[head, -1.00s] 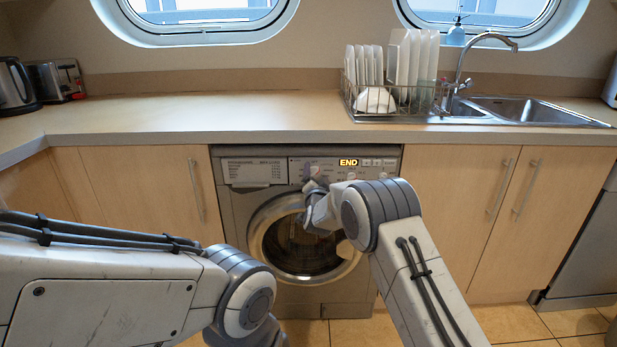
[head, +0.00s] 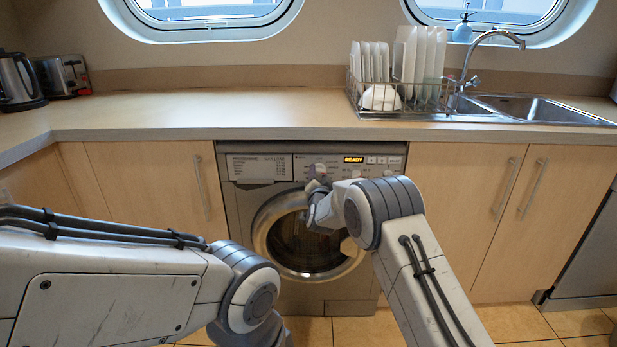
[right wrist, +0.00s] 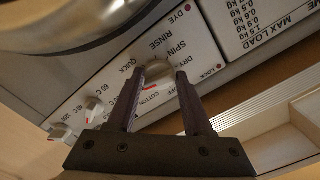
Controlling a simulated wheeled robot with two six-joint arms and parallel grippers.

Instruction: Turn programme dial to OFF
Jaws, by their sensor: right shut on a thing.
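The washing machine (head: 238,215) stands under the counter, its round door shut. Its display (head: 353,159) reads READY. I cannot tell exactly which word the mark meets. My right gripper (right wrist: 158,92) is shut on the dial, one dark finger on each side. In the head view my right gripper (head: 315,184) is at the control panel, its fingers partly hidden by its wrist. My left arm comes in low; its gripper is out of view.
Smaller knobs (right wrist: 92,106) sit beside the dial on the panel. The worktop (head: 220,112) juts out above the machine. A dish rack (head: 362,103) with white plates and a sink (head: 520,104) are at the right. Wooden cupboards (head: 150,185) flank the machine.

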